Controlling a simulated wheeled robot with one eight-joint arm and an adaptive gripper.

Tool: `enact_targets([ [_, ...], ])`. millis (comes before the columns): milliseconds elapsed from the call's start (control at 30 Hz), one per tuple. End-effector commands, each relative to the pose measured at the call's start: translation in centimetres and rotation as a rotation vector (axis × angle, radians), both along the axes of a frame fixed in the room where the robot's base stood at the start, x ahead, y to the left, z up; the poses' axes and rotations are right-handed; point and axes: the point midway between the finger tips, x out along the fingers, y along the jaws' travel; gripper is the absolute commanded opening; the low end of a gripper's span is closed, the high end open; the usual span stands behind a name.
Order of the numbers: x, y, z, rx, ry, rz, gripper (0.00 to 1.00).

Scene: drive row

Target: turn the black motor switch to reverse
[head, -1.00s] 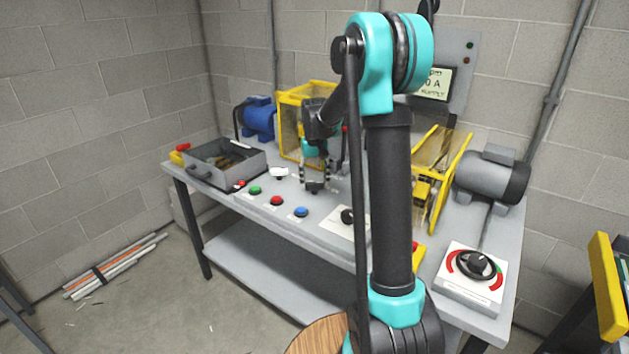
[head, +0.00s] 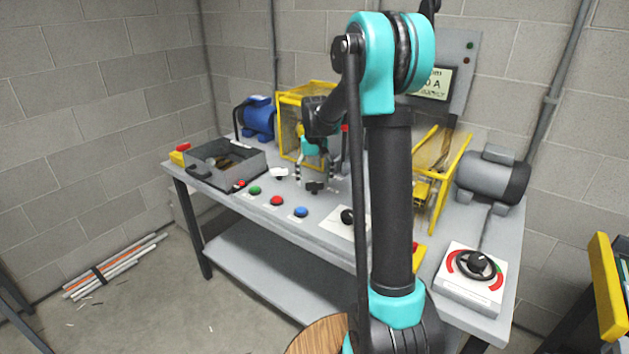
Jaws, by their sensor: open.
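My gripper (head: 316,178) is open, its fingers spread over the bench behind the row of buttons. A small black switch (head: 314,187) sits low on the bench between or just in front of the fingertips; I cannot tell whether they touch it, nor read its position. A black knob (head: 347,216) stands on a white plate further right, partly hidden by my arm. A large black rotary knob (head: 477,264) sits on a white box with red arcs and a green mark at the bench's right end. No label here clearly names the motor switch.
Red (head: 277,201), green (head: 254,190) and blue (head: 301,212) buttons line the front edge. A grey open box (head: 226,165) stands left. Yellow-framed guards (head: 302,92), a blue motor (head: 259,118) and a grey motor (head: 492,177) stand behind. My arm hides the bench's middle.

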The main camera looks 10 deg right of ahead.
Motion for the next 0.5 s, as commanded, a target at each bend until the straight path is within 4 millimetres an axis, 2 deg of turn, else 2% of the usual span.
enact_targets([
  [500,0.0,0.0,9.4,0.000,0.000,0.000,0.78],
])
